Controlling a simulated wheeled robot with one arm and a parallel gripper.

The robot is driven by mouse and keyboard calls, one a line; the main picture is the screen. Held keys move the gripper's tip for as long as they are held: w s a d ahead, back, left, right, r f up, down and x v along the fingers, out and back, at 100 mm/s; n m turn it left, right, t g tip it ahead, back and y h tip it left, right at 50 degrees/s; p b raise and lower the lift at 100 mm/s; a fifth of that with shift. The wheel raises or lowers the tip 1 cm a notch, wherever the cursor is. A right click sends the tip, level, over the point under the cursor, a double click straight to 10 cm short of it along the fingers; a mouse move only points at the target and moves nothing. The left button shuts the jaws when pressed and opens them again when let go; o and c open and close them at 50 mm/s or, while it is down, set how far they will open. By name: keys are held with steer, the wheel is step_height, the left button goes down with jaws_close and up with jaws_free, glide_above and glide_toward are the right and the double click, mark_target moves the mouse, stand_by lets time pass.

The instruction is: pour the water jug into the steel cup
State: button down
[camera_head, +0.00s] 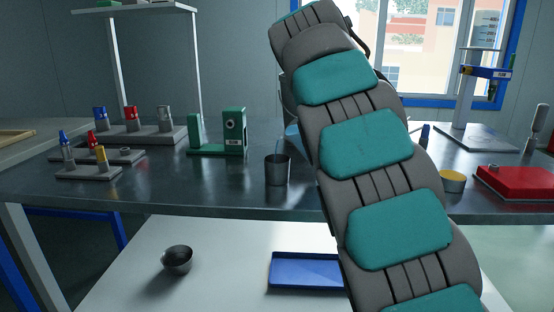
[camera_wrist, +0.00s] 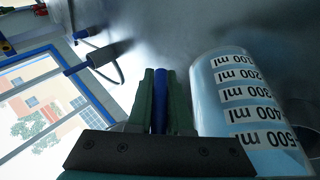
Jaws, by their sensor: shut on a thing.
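The steel cup (camera_head: 277,169) stands upright on the dark bench, just left of my arm in the head view. The water jug (camera_wrist: 238,100) is a clear cylinder with ml labels and pale blue contents, seen close up in the wrist view. In the head view only a pale blue sliver of what seems to be the jug (camera_head: 292,131) shows behind my arm, near the cup. My gripper (camera_wrist: 160,85) has green fingers shut on a blue bar, apparently the jug's handle. My arm hides the gripper in the head view. The jug's exact tilt is unclear.
A green fixture (camera_head: 233,132) and racks of small parts (camera_head: 140,135) stand left on the bench. A yellow-topped cup (camera_head: 452,181) and a red block (camera_head: 515,183) are right. Below are a metal bowl (camera_head: 177,260) and a blue tray (camera_head: 303,271) on a white surface.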

steer(key=shift+a+r+h, duration=0.3)
steer(key=shift+h, duration=0.2)
stand_by(2.1)
steer(key=shift+w+d+f+m+g+y+p, duration=0.2)
steer(key=shift+d+f+y+p, duration=0.1)
steer(key=shift+d+f+y, duration=0.65)
steer(key=shift+w+d+f+m+g+y+p, duration=0.1)
steer(key=shift+d+f+m+y+p, duration=0.15)
steer(key=shift+d+f+y, duration=0.65)
steer(key=f+y, duration=0.1)
steer(key=y, duration=0.2)
steer(key=shift+d+f+m+g, duration=0.25)
steer(key=shift+d+f+g, duration=0.05)
steer(key=shift+d+f, duration=0.05)
steer(key=shift+d+f+y+p, duration=0.15)
steer(key=shift+f+y+p, duration=0.2)
steer(key=shift+f+y, duration=0.4)
